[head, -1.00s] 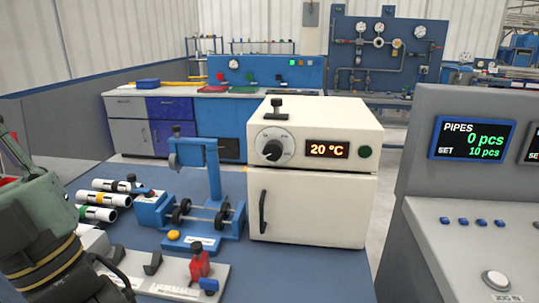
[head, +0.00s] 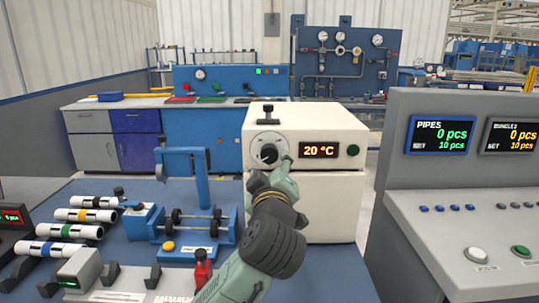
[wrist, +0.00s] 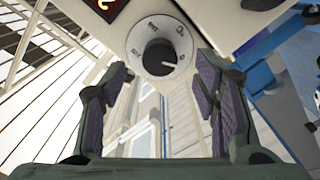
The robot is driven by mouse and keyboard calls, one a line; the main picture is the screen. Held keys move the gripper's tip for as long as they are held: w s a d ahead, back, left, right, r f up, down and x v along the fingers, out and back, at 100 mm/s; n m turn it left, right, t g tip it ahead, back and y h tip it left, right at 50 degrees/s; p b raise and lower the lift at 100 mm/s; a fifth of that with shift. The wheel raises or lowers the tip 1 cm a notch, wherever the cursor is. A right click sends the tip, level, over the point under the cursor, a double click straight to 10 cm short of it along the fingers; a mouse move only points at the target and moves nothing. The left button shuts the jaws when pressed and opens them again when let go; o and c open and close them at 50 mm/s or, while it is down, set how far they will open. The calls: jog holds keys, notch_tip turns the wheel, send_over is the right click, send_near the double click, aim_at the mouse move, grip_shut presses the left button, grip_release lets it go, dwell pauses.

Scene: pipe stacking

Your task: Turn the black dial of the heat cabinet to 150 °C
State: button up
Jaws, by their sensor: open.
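The cream heat cabinet (head: 340,122) stands at the back of the blue bench. Its display (head: 319,151) reads 20 °C. The black dial (head: 268,153) sits left of the display on a silver scale plate; in the wrist view the dial (wrist: 159,58) shows beyond the fingers, with a white pointer mark and scale figures too small to read surely. My gripper (head: 281,160) is in front of the cabinet at dial height, close to the dial's right. In the wrist view its two padded fingers (wrist: 165,90) are apart and nothing is between them.
A blue roller stand (head: 195,222) is left of the cabinet, with several striped white pipes (head: 72,231) beyond it. A grey control console (head: 450,215) stands at the right. A black knob (head: 268,113) stands on the cabinet top.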

aim_at(271, 158)
jog(key=w+p, duration=0.1)
jog(key=w, duration=0.5)
jog(key=shift+w+p, duration=0.3)
jog(key=shift+w, duration=0.1)
jog(key=shift+c, duration=0.5)
jog(key=c, duration=1.1)
jog(key=shift+o, duration=0.2)
